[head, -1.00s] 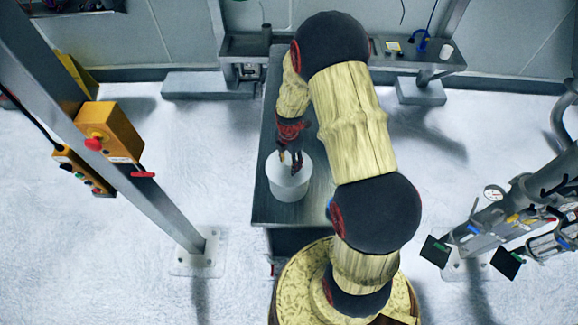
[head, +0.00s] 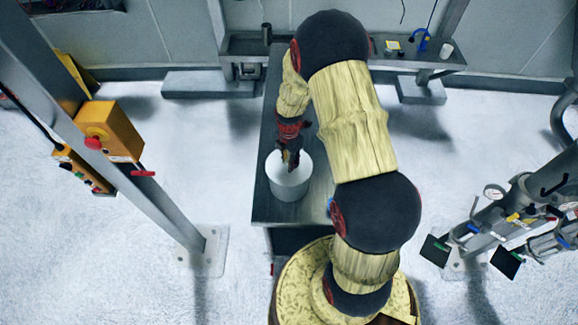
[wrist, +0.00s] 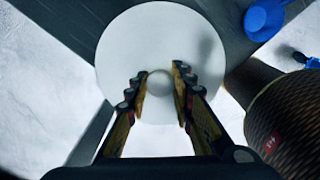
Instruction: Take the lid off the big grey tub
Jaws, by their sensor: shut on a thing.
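The tub (head: 289,190) is a light grey round container standing on the dark metal table, left of my arm. Its pale round lid (head: 300,170) is on top. The wrist view looks down on the white lid (wrist: 160,30), with a small round knob (wrist: 160,83) at its middle. My gripper (wrist: 160,73) has one finger on each side of the knob and is shut on it. In the head view my gripper (head: 290,158) points down at the lid's centre. The lid hides the tub's inside, and I see no gap under it.
The table (head: 265,205) has bare room around the tub. A blue object (wrist: 265,18) lies right of the lid in the wrist view. A steel post with an orange box (head: 108,130) stands left. Pipework with gauges (head: 495,192) stands right. A shelf (head: 440,62) is behind.

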